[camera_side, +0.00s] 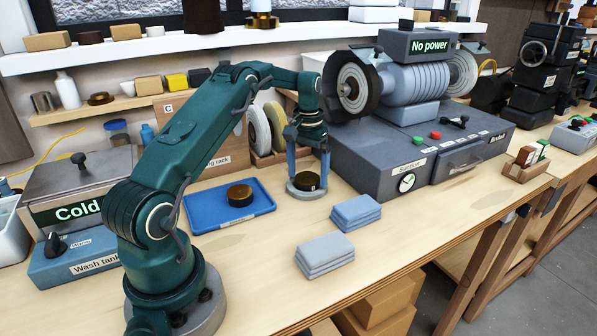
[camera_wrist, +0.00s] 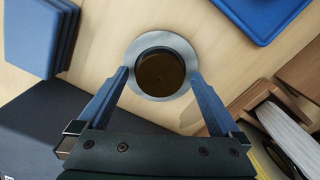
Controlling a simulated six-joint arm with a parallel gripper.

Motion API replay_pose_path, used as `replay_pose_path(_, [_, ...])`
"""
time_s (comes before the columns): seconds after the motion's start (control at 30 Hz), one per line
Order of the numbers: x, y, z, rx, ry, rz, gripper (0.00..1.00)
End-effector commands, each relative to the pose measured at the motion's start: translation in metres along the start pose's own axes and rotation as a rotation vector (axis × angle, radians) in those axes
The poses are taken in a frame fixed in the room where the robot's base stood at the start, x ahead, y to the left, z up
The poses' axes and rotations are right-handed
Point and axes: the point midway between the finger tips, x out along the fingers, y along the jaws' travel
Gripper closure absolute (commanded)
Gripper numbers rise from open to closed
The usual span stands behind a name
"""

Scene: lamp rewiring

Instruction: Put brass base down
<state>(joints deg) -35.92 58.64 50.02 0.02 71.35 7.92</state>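A round, dark brass base (camera_side: 306,182) sits on a pale grey round disc (camera_side: 306,195) on the bench, right of the blue tray. My gripper (camera_side: 307,178) points straight down over it, with one blue finger on each side. In the wrist view the brass base (camera_wrist: 160,74) lies between the fingertips of my gripper (camera_wrist: 160,72), inside the grey ring of the disc (camera_wrist: 160,38). A narrow gap shows between each fingertip and the base, so the gripper looks open. A similar brass piece (camera_side: 240,194) lies on the blue tray (camera_side: 205,217).
Folded blue cloths (camera_side: 356,212) and grey cloths (camera_side: 325,254) lie in front. The grey suction box (camera_side: 390,160) with the polishing machine stands close on the right. A rack of wheels (camera_side: 262,135) is behind. The bench front is mostly clear.

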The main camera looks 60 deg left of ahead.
Motion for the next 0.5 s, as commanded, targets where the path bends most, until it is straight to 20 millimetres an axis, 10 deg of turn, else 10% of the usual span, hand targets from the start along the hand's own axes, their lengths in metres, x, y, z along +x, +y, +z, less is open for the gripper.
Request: replay_pose_path(0.5, [-0.054,0.0,-0.001,0.0,0.007,-0.001,0.0])
